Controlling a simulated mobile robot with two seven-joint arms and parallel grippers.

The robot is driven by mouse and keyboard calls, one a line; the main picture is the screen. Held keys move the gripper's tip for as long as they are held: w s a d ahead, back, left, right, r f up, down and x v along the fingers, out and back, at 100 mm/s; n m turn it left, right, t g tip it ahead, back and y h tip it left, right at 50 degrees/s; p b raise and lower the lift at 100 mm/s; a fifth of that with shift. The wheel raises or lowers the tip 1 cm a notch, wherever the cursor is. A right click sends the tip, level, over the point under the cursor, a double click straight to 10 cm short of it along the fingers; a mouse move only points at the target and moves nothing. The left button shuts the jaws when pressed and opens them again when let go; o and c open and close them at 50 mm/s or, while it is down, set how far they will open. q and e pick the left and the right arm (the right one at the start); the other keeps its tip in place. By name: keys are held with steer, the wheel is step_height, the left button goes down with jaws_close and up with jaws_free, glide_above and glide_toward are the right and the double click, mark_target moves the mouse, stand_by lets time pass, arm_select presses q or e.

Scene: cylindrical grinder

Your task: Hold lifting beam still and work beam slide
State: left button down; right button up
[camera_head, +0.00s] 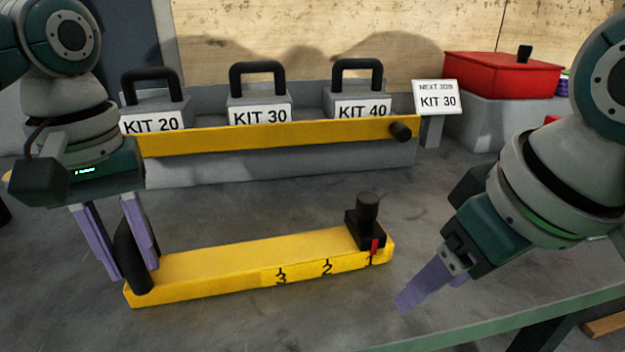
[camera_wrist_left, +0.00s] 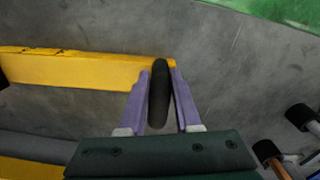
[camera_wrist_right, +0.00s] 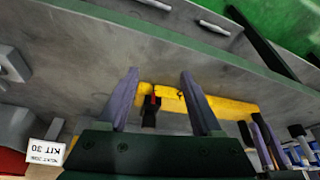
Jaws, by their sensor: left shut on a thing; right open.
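A black handle (camera_head: 131,257) stands at the beam's left end. My left gripper (camera_head: 132,270) is shut on this handle, which shows between the purple fingers in the left wrist view (camera_wrist_left: 160,95). My right gripper (camera_head: 428,300) is open and empty, right of the beam's right end. The right wrist view shows the slide (camera_wrist_right: 150,112) between its fingers.
Behind stand weights labelled KIT 20 (camera_head: 150,122), KIT 30 (camera_head: 260,115) and KIT 40 (camera_head: 362,110), behind a yellow bar (camera_head: 260,137). A sign (camera_head: 437,98) reads NEXT JOB KIT 30. A red box (camera_head: 500,75) is at back right. A green edge (camera_head: 480,325) crosses the front right.

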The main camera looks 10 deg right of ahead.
steer(key=n, duration=0.1)
glide_toward(368, 198)
steer(key=shift+t, duration=0.3)
steer(key=x, duration=1)
steer(key=shift+s+d+f, duration=0.1)
steer(key=shift+s+f, duration=0.1)
steer(key=shift+s, duration=0.05)
jaws_close()
stand_by(0.6)
